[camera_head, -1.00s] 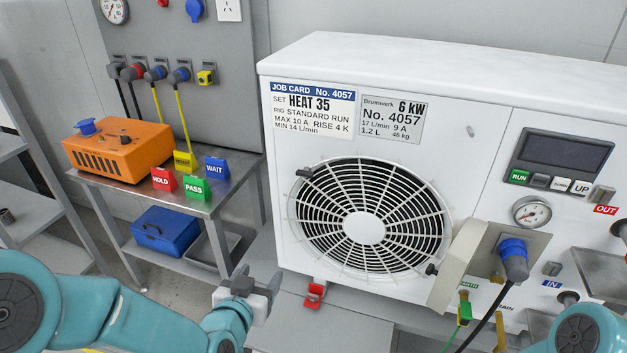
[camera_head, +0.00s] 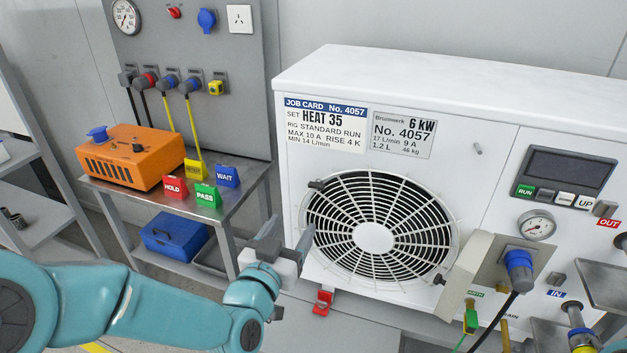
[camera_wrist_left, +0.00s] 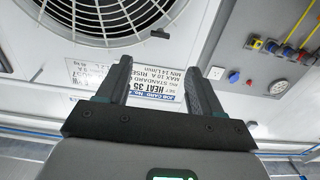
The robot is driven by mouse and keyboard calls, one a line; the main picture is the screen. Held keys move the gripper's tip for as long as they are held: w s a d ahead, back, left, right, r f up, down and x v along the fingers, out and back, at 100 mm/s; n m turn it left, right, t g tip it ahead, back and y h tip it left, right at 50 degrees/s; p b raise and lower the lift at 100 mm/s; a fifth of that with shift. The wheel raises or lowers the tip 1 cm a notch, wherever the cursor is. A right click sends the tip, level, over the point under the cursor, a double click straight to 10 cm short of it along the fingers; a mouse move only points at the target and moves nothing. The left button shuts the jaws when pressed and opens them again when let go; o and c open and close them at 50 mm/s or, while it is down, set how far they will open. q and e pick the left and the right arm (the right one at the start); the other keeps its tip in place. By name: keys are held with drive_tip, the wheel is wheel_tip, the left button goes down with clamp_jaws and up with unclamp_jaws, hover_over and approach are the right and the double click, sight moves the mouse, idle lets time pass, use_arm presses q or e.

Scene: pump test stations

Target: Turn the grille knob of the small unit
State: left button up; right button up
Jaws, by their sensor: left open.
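The white unit (camera_head: 470,170) has a round fan grille (camera_head: 340,235) on its front. A small dark knob (camera_head: 316,185) sits at the grille's upper left edge, and another dark knob (camera_head: 438,279) at its lower right edge. My left gripper (camera_head: 288,236) is open and empty, left of the grille and below the upper left knob, apart from both knobs. In the left wrist view, the gripper (camera_wrist_left: 159,64) points at the unit's front, with the job card (camera_wrist_left: 155,86) between its fingers and a dark knob (camera_wrist_left: 160,33) beyond their tips. My right gripper is out of view.
An orange box (camera_head: 130,157) and several coloured signs stand on a metal side table (camera_head: 235,205) at left. A bracket (camera_head: 468,270) with a blue plug (camera_head: 519,268) juts out right of the grille. A red clamp (camera_head: 322,302) is at the unit's foot.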

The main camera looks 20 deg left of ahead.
sight(315, 187)
use_arm(q)
drive_tip(key=w+p, duration=0.1)
drive_tip(key=w, duration=0.5)
drive_tip(key=w+p, duration=0.1)
drive_tip(key=w, duration=0.5)
drive_tip(key=shift+d+r+p, duration=0.15)
drive_tip(key=shift+r+p, duration=0.05)
drive_tip(key=shift+p, duration=0.2)
drive_tip(key=shift+w+f, duration=0.15)
drive_tip(key=shift+w, duration=0.45)
drive_tip(key=shift+s, duration=0.15)
drive_tip(key=shift+c, duration=0.7)
drive_tip(key=c, duration=0.9)
